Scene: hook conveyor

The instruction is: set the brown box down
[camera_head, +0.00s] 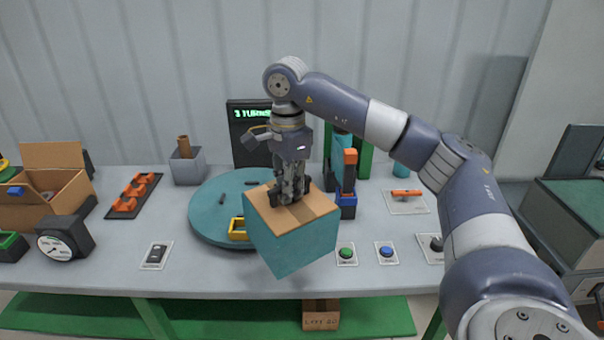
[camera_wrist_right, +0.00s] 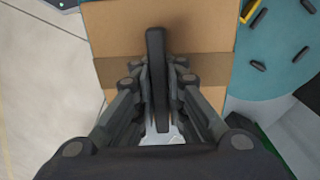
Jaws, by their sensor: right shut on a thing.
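The box (camera_head: 291,244) has a brown cardboard top with a tape strip and teal sides. It hangs slightly tilted from my right gripper (camera_head: 290,190), in front of the round teal turntable (camera_head: 209,220). My right gripper is shut on a black bar handle on the box's top. The wrist view shows the handle (camera_wrist_right: 157,70) between the fingers and the brown top (camera_wrist_right: 205,35) beneath. My left gripper is not in view.
A yellow-edged tray (camera_head: 238,229) sits on the turntable beside the box. Green (camera_head: 346,253) and blue (camera_head: 387,251) buttons lie to the right. An open carton (camera_head: 70,190) and a gauge (camera_head: 64,240) stand at the left. A brown box (camera_head: 321,320) stands on the green lower shelf (camera_head: 230,318).

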